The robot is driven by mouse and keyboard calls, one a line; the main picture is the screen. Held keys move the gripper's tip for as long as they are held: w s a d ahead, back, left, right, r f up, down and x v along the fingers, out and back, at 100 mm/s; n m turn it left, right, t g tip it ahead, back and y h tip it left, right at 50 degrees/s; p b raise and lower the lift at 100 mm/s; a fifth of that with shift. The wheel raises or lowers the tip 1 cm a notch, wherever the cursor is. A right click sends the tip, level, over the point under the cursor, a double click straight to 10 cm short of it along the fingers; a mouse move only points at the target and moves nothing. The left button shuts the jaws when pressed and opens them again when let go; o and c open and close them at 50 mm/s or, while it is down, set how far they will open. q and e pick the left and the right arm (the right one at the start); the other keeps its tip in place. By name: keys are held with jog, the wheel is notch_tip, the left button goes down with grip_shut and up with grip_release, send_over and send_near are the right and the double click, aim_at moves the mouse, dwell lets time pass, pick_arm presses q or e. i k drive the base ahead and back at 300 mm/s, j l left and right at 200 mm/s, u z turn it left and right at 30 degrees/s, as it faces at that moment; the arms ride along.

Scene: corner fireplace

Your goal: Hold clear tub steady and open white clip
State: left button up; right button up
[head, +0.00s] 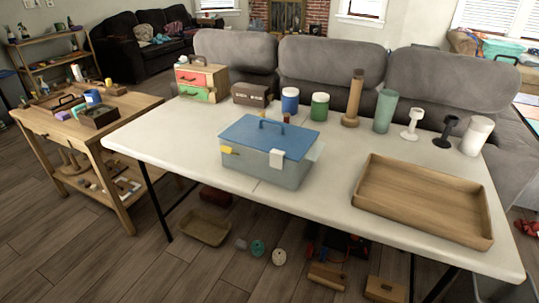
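The clear tub (262,172) stands on the white table, left of its middle and close to the front edge. It has greyish see-through walls and a blue lid (250,137) with a blue handle on top. The white clip (277,158) is on the front wall towards the right and hangs over the lid's edge. A yellow clip (229,150) is on the front wall towards the left. A pale flap (316,152) sticks out at the tub's right side. Neither of my grippers shows in the head view.
A wooden tray (425,240) lies to the right on the white table (333,197). Jars, a brown case, a small drawer box (201,78), cups and stands line the back edge. A wooden side table (120,165) is at left. Bare tabletop lies left and right of the tub.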

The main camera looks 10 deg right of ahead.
aim_at(276, 156)
jog(key=i+j, duration=0.3)
jog(key=j, duration=0.15)
jog(key=i+j, duration=0.3)
jog(key=j, duration=0.15)
jog(key=i+j+z, duration=0.1)
jog(key=i+j, duration=0.2)
jog(key=j, duration=0.15)
